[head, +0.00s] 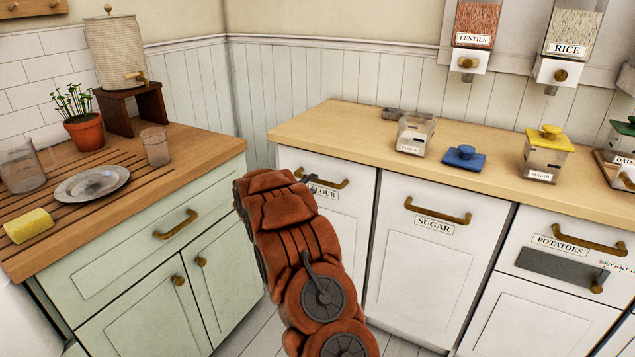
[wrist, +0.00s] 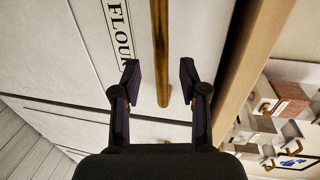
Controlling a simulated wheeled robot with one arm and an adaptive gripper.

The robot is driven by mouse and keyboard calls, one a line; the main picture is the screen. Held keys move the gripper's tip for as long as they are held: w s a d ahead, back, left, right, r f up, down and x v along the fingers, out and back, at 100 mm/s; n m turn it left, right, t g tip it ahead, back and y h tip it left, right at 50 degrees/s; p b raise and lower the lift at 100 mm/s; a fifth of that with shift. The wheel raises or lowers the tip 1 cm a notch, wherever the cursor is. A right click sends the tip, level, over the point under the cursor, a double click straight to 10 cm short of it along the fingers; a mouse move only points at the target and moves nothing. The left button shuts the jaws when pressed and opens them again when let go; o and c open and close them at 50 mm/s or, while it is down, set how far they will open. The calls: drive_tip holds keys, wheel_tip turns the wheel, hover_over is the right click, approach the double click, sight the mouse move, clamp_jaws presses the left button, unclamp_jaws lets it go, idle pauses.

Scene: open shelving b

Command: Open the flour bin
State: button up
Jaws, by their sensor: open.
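The flour bin (head: 345,221) is a white front under the wooden counter, with a FLOUR label and a brass bar handle (head: 336,184). It stands closed, level with its neighbour. My gripper (head: 308,184) is at the left end of this handle, and my arm covers the bin's left and lower part. In the wrist view, my open gripper (wrist: 159,80) has one finger on each side of the brass handle (wrist: 160,50), with gaps on both sides. The FLOUR label (wrist: 119,32) shows beyond the left finger.
The sugar bin (head: 425,265) and potatoes drawer (head: 565,256) are to the right. The counter (head: 370,135) overhangs the bins and holds jars and a blue lid (head: 464,157). A green cabinet (head: 140,262) stands close on the left.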

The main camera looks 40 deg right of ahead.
sight(316, 182)
drive_tip(key=shift+x, duration=2.35)
drive_tip(key=shift+w, duration=0.1)
drive_tip(key=shift+c, duration=0.4)
clamp_jaws()
